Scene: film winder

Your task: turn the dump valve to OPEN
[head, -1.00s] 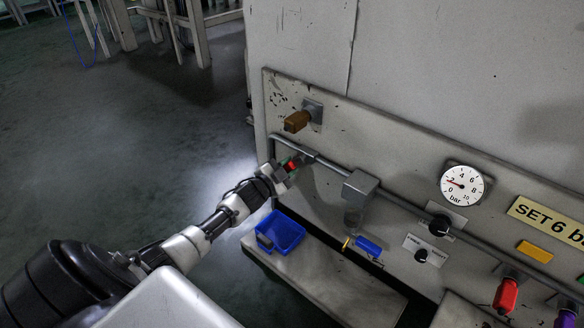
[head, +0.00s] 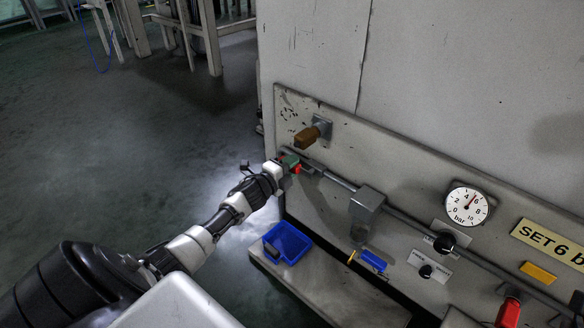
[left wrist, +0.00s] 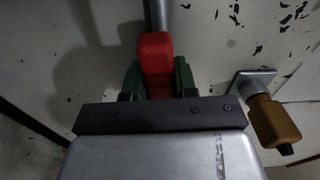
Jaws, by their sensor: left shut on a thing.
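A red handle (head: 298,168) sits at the upper left end of the grey pipe on the panel. My left gripper (head: 290,163) is shut on this handle, which also shows in the left wrist view (left wrist: 155,62) between the green finger pads (left wrist: 155,80). The wrist view shows the handle in line with the pipe (left wrist: 156,14) beyond it. The gripper hides part of the handle and its mount. I can read no OPEN mark near it. My right gripper is not in view.
A brown handle (head: 307,137) sticks out just above my left gripper; it is close in the wrist view (left wrist: 273,120). A gauge (head: 467,205) reads about 6 bar. A blue bin (head: 287,243) stands on the ledge below. Another red handle (head: 509,313) is at lower right.

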